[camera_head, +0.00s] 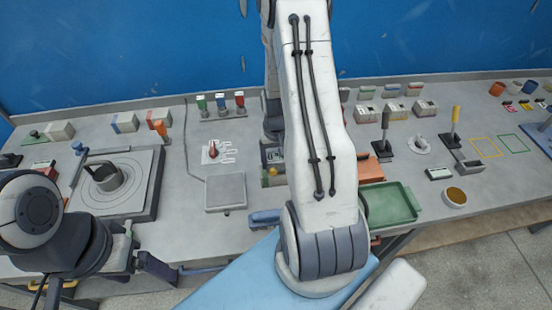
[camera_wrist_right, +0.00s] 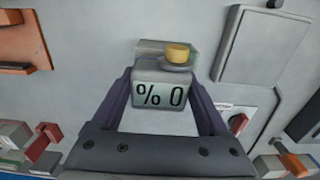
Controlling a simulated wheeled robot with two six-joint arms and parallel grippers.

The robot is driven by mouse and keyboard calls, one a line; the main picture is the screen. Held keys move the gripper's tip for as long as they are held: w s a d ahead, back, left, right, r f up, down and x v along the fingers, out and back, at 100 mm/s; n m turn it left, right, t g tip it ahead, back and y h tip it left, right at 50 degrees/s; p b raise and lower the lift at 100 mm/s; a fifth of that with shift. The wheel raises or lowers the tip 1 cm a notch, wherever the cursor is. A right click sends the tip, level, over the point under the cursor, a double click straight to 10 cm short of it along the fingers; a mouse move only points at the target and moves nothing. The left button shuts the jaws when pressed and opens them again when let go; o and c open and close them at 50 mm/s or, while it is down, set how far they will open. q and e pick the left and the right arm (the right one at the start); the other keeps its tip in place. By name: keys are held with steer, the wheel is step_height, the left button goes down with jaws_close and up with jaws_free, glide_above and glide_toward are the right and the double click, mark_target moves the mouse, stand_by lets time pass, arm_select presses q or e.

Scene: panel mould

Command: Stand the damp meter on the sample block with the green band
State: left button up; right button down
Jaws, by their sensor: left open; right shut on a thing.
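The damp meter (camera_wrist_right: 160,95) is a grey box whose display reads "% 0", with a yellow knob (camera_wrist_right: 178,53) behind it. My right gripper (camera_wrist_right: 160,100) is shut on it in the right wrist view, one dark finger on each side. In the head view my right arm covers much of this spot; a small block with yellow on it (camera_head: 272,178) shows beside the arm. My left gripper (camera_head: 143,250) is open and empty at the front left.
A square grey plate (camera_head: 225,194) lies left of my right arm; it also shows in the right wrist view (camera_wrist_right: 263,45). A green tray (camera_head: 390,204) is right of the arm. Bare table lies around the grey plate.

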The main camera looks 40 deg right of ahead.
steer(key=shift+f, duration=0.15)
steer(key=shift+f, duration=0.2)
jaws_free()
steer(key=shift+r, duration=0.1)
